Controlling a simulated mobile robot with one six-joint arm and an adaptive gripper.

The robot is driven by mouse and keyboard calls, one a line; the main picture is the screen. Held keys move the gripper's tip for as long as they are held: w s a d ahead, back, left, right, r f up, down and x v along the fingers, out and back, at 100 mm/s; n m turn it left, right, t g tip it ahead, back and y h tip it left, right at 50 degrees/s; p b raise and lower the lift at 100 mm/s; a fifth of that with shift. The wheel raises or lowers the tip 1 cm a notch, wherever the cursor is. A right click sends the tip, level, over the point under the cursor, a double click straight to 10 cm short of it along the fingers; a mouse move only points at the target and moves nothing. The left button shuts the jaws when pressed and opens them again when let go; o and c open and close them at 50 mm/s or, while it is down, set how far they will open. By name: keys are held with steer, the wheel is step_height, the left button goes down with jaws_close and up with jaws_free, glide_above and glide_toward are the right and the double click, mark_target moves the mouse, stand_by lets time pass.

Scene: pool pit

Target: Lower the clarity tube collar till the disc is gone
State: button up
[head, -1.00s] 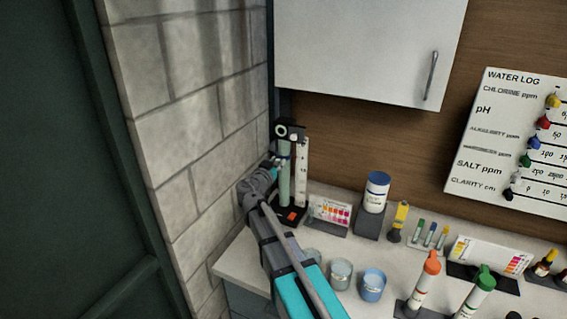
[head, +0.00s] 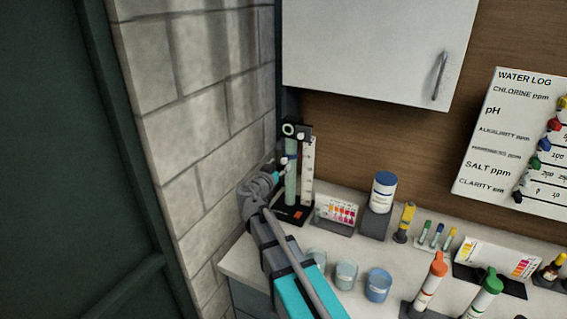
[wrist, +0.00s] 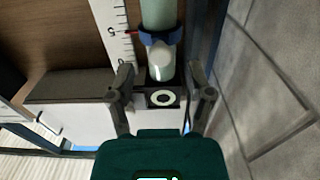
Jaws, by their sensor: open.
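The clarity tube (head: 291,187) stands upright, pale green, on a black base in the corner by the block wall. Its blue collar (wrist: 161,37) rings the tube, with a white rounded knob (wrist: 161,54) on its front and a red pointer near the 5 on the white scale (wrist: 115,30). A black head with a white ring (head: 289,129) tops the tube; it also shows in the wrist view (wrist: 162,98). My gripper (wrist: 160,80) is open, its fingers apart on either side of the knob's line, apparently not touching it. I cannot make out the disc inside the tube.
The block wall (head: 205,130) is close on the left. A colour card (head: 337,211), a white jar with a blue lid (head: 384,190), and cups (head: 346,274) stand on the counter to the right. A white cabinet (head: 375,45) hangs above.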

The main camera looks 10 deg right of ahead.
steer(key=v, duration=0.8)
steer(key=shift+s+a, duration=0.2)
steer(key=shift+s, duration=0.1)
steer(key=shift+s, duration=0.1)
stand_by(1.0)
